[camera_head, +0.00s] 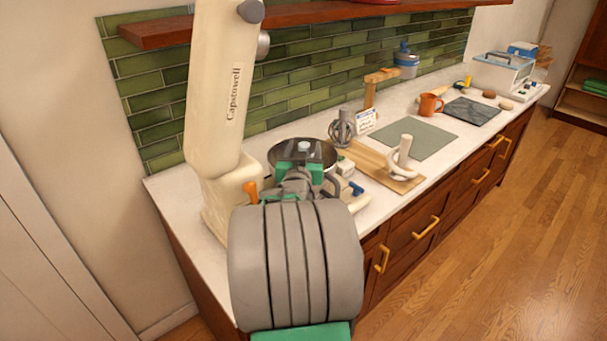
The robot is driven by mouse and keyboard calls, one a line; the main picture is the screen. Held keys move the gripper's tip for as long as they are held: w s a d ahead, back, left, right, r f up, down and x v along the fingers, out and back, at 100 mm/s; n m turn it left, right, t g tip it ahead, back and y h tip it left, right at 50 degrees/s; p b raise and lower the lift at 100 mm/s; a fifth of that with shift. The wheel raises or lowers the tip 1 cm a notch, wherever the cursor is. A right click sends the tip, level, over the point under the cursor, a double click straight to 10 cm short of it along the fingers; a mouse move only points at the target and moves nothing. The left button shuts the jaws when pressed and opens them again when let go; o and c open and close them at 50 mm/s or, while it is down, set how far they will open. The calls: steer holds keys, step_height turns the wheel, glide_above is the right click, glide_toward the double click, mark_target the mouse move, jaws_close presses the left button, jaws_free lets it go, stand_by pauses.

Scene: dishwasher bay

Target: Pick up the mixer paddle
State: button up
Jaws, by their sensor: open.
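Two mixer attachments stand on the counter, and I cannot tell for sure which is the mixer paddle. One is a grey looped attachment (342,130) standing upright behind the bowl's right side. The other is a white attachment (404,158) with an upright stem and a curved lower part, on a wooden board (372,160). My gripper (299,160) is open, in front of the mixer bowl in this view and left of both attachments. My own arm hides part of it, and its fingertips are hard to make out. I see nothing held.
A cream stand mixer (214,120) rises at left, with a steel bowl (325,151) beside it. A wooden shelf (250,22) hangs above. A green mat (415,140), dark slab (471,111) and orange mug (429,105) lie further right. The floor at right is clear.

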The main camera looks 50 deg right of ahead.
steer(key=shift+w+d, duration=0.35)
steer(key=shift+d, duration=0.2)
steer(key=shift+a, duration=0.1)
steer(key=shift+c, duration=0.3)
jaws_close()
stand_by(0.6)
